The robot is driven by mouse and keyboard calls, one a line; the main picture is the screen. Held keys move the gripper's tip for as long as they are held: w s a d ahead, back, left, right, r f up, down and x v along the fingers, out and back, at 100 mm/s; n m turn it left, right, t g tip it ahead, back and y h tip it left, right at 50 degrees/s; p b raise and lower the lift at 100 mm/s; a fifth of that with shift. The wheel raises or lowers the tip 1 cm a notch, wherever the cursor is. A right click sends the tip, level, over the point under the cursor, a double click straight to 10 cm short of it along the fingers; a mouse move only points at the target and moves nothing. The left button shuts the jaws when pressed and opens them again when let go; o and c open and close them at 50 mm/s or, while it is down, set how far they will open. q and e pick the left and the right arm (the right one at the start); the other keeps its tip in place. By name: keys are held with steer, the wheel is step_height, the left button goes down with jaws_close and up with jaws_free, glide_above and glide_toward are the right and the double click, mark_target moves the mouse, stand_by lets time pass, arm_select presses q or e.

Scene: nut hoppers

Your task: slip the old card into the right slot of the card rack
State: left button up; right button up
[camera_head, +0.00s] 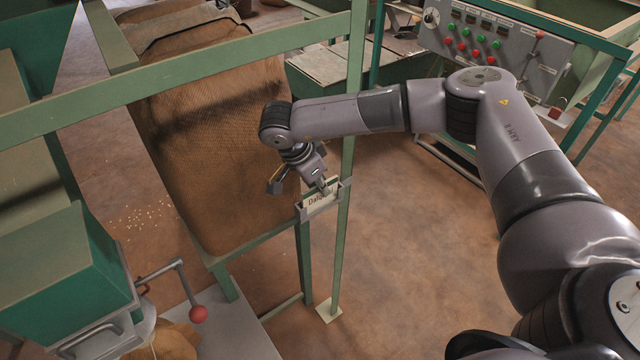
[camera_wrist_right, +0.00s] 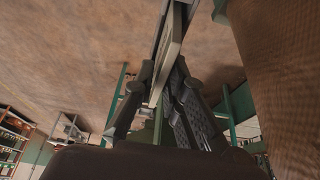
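A pale card (camera_head: 318,198) with dark lettering starting "Dal" is at the small grey card rack (camera_head: 322,209) on the green frame's post in the head view. My right gripper (camera_head: 324,188) is at the card's upper edge and covers part of its lettering. In the right wrist view the fingers (camera_wrist_right: 163,84) are close on both sides of a thin plate seen edge-on, which looks like the card (camera_wrist_right: 168,55). The card's lower edge is against the rack; I cannot tell how deep it sits or which slot it is in. My left gripper is out of view.
A large brown sack (camera_head: 215,130) hangs in the green frame (camera_head: 190,75) left of the rack. A control panel (camera_head: 495,45) stands at the back right. Open floor (camera_head: 410,240) lies right of the post.

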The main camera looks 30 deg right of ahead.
jaws_close()
steer(key=shift+r, duration=0.2)
steer(key=shift+r+p, duration=2.1)
steer(key=shift+r, duration=1.5)
steer(key=s+d, duration=0.1)
steer(key=s, duration=0.9)
steer(key=shift+d+p, duration=0.2)
steer(key=shift+p, duration=0.1)
steer(key=shift+w, duration=0.1)
